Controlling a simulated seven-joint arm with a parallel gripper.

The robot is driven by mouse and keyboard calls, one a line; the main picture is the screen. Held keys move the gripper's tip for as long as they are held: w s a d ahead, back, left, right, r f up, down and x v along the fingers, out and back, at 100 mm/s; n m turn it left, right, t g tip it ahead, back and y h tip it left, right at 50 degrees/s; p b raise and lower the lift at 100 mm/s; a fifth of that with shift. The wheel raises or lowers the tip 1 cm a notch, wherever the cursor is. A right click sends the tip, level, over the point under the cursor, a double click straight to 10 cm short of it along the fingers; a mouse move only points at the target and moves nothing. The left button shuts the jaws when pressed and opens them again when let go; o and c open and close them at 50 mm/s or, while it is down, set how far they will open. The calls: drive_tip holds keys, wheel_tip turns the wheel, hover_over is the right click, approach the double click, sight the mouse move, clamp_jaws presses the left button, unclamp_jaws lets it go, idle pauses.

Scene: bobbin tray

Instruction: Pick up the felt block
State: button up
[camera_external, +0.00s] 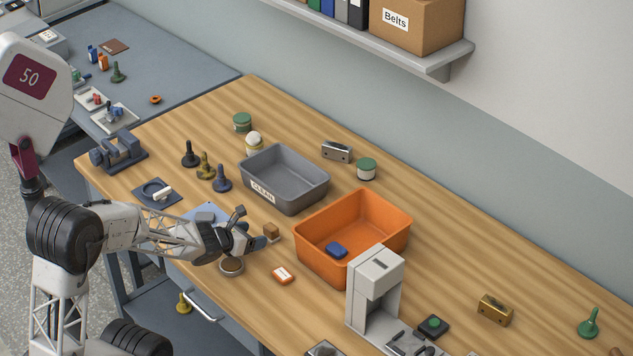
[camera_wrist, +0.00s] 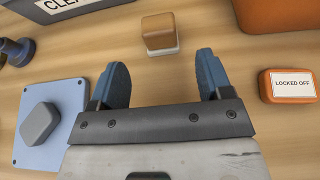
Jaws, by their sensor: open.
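A small brown block with a pale, felt-like bottom layer, which looks like the felt block (camera_external: 271,231), stands on the wooden table between the grey bin and the orange bin. In the wrist view the block (camera_wrist: 161,33) is at the top centre, beyond the fingertips and roughly in line with the gap between them. My gripper (camera_external: 256,236) is low over the table, just left of the block. Its two blue fingers are spread with nothing between them, and my gripper (camera_wrist: 162,76) is apart from the block.
An orange bin (camera_external: 385,248) holding a blue item stands right of the block. A grey "CLEAN" bin (camera_external: 290,202) stands behind it. An orange "LOCKED OFF" tag (camera_wrist: 289,86) lies to the right. A blue plate (camera_wrist: 69,105) with a grey block lies left. Bare wood surrounds the block.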

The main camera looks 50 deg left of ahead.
sight(267, 232)
drive_tip(key=shift+w, duration=0.1)
drive_tip(key=shift+x, duration=2.6)
drive_tip(key=shift+r, duration=0.1)
drive_tip(key=c, duration=1)
